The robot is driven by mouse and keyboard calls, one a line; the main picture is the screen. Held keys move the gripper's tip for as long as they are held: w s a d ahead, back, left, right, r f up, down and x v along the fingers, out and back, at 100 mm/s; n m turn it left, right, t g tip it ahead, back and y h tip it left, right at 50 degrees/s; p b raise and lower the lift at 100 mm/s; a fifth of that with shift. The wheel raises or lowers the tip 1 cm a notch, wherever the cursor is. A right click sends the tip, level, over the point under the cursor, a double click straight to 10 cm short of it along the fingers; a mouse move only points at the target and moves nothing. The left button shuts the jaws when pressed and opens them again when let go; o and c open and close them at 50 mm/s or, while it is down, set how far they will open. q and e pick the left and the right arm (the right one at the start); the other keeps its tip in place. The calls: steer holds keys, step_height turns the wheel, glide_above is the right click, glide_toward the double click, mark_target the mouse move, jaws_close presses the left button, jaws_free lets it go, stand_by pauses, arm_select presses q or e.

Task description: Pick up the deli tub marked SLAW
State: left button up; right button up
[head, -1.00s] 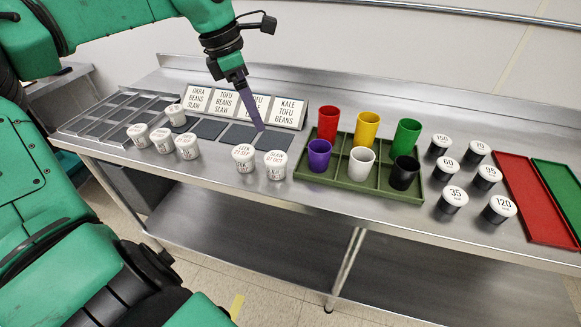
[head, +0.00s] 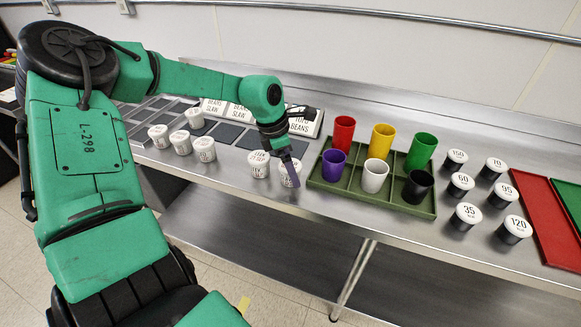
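The tub marked SLAW (head: 288,181) is a white lidded deli tub. It stands upright near the counter's front edge, just left of the green divided tray; its lid text read SLAW in the earlier frame and is now partly covered. My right gripper is not in view.
Several other white tubs (head: 181,146) stand further left. Behind are dark square mats (head: 226,133) and name cards (head: 305,124), partly hidden by my arm. The green tray (head: 330,186) holding coloured cups is close on the right. Black, white-lidded jars (head: 467,215) stand beyond it.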

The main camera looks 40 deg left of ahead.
arm_select(q)
steer(key=shift+r, duration=0.1)
steer(key=c, duration=1.4)
